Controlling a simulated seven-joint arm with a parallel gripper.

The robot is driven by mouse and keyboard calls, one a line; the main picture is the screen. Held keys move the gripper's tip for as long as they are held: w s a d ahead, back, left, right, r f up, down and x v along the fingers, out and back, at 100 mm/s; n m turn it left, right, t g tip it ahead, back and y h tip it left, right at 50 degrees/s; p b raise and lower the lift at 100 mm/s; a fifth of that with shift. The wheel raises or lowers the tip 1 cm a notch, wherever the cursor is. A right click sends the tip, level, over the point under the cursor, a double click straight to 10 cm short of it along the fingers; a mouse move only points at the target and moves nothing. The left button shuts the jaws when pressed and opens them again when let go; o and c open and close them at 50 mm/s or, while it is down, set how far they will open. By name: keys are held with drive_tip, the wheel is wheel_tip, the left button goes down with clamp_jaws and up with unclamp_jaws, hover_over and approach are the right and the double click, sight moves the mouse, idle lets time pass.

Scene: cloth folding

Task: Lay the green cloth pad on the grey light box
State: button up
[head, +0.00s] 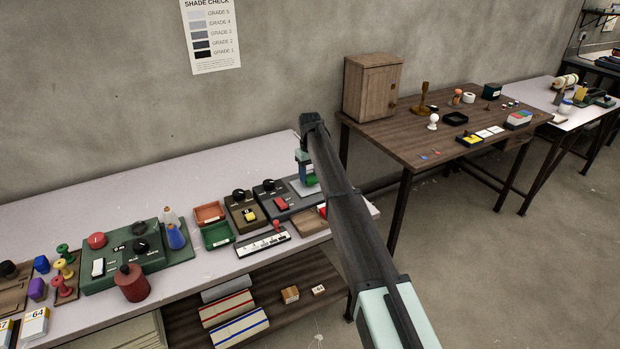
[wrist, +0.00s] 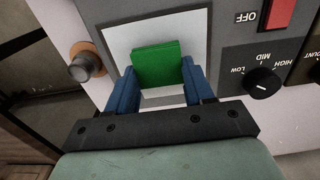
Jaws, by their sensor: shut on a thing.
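The green cloth pad (wrist: 158,65) is between the two blue fingers of my gripper (wrist: 160,84) in the wrist view. The gripper is shut on it. The pad is over the white panel (wrist: 118,42) of the grey light box (wrist: 226,58). I cannot tell whether the pad touches the panel. In the head view my gripper (head: 306,174) is at the right part of the light-topped bench, over the light box (head: 264,201). A bit of the green pad (head: 311,180) shows there; my arm hides the area to its right.
A red switch (wrist: 279,12) marked OFF and a black knob (wrist: 263,83) are on the box, right of the panel. A round metal-and-brown knob (wrist: 84,64) is to the left. Trays, a green control box (head: 110,276) and several small items crowd the bench; its back strip is clear.

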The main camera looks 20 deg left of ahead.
sight(310, 176)
drive_tip(key=shift+f, duration=0.85)
drive_tip(key=shift+f, duration=0.1)
drive_tip(key=o, duration=1)
wheel_tip(310, 176, up, 12)
